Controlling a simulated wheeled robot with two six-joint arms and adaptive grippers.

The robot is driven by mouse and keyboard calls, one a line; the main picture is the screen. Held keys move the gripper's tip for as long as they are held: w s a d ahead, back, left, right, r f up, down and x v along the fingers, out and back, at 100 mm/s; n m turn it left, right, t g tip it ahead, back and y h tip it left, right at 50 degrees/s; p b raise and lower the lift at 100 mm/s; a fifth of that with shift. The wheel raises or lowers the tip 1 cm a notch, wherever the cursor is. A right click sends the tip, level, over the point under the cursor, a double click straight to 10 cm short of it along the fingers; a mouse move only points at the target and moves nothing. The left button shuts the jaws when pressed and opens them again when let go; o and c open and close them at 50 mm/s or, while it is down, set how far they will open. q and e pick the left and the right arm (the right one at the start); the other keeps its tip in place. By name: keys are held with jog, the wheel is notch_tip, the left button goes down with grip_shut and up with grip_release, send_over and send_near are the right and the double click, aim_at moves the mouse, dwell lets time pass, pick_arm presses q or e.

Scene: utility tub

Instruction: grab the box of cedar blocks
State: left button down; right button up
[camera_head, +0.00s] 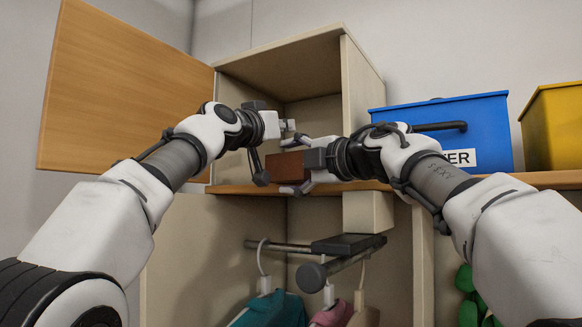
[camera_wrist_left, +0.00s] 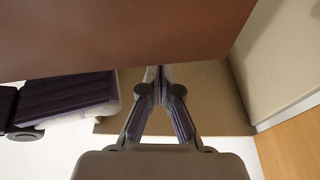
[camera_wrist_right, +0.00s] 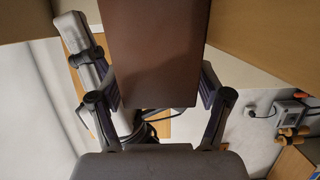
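The box of cedar blocks is a plain reddish-brown box (camera_head: 286,167), inside the open upper cabinet compartment, just above its wooden shelf. My right gripper (camera_head: 308,166) has its fingers on both sides of the box and appears shut on it; the right wrist view shows the box (camera_wrist_right: 155,50) between the finger pads. My left gripper (camera_head: 290,130) is above and behind the box. Its fingertips (camera_wrist_left: 158,75) meet with nothing between them, and the box (camera_wrist_left: 120,35) fills the top of the left wrist view. The box's contents are hidden.
The cabinet door (camera_head: 110,90) stands open on the left. A blue bin (camera_head: 490,115) and a yellow bin (camera_head: 555,125) stand on the shelf at right. Below hang clothes (camera_head: 275,310) from a rail (camera_head: 275,246). The cabinet's side wall (camera_head: 362,85) is close to my right gripper.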

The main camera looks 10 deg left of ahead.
jog(key=c, duration=0.9)
pick_arm(q)
jog(key=shift+s, duration=0.1)
jog(key=shift+s+a+f, duration=0.1)
jog(key=shift+s+a, duration=0.1)
jog(key=shift+s, duration=0.4)
jog(key=v, duration=0.6)
jog(key=shift+f, duration=0.1)
